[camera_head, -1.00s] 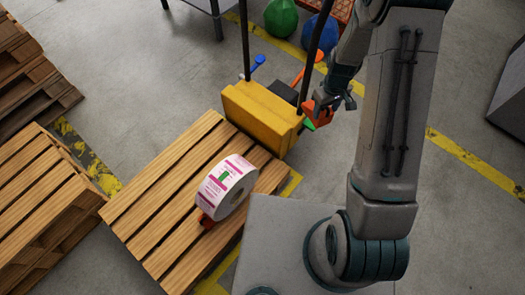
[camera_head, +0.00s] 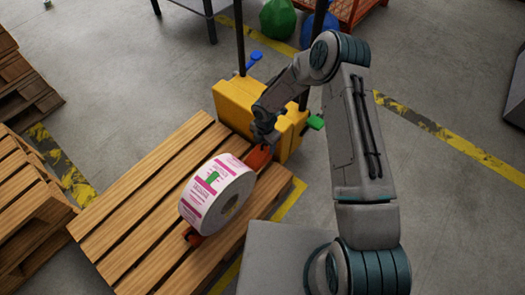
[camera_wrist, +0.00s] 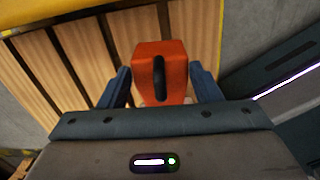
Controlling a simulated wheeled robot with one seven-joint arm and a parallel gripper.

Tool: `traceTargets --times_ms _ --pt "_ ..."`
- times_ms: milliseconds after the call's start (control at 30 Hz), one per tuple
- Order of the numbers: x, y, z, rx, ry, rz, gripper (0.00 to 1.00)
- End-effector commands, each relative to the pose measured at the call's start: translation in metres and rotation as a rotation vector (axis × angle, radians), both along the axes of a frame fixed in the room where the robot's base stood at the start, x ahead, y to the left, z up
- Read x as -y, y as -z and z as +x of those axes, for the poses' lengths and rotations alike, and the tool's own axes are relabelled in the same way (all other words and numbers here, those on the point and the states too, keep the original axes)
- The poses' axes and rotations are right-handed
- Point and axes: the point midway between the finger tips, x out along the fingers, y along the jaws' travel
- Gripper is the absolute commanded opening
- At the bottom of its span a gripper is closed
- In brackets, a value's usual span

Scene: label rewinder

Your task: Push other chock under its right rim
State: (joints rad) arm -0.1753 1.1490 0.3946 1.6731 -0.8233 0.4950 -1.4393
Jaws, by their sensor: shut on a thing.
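A white label roll with pink and green print (camera_head: 215,195) stands on its rim on the wooden pallet (camera_head: 130,210). A red chock (camera_head: 194,238) sits at the roll's near left foot. My gripper (camera_head: 264,146) is shut on the other chock (camera_head: 258,157), an orange-red block, just to the upper right of the roll. In the wrist view this chock (camera_wrist: 162,70) sits between the two blue fingers, with a dark slot in its face. The pallet slats lie beyond it. Whether the held chock touches the slats or the roll cannot be told.
A yellow cart (camera_head: 236,98) with dark uprights stands close behind the pallet's far end. A green handle (camera_head: 315,122) and a blue handle (camera_head: 255,58) stick out from it. Another pallet stack (camera_head: 30,200) is at left.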

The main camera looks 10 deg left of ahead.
Motion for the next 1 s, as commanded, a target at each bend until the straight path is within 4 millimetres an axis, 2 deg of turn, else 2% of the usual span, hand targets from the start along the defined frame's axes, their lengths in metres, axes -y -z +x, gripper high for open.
traceTargets --times_ms 67,467,1000 --pt "-0.006 0.009 0.0 0.0 -0.038 0.001 0.35" --pt "-0.009 0.022 0.0 0.0 -0.065 0.0 0.35" --pt "-0.012 0.064 -0.005 0.0 -0.064 0.0 0.35"
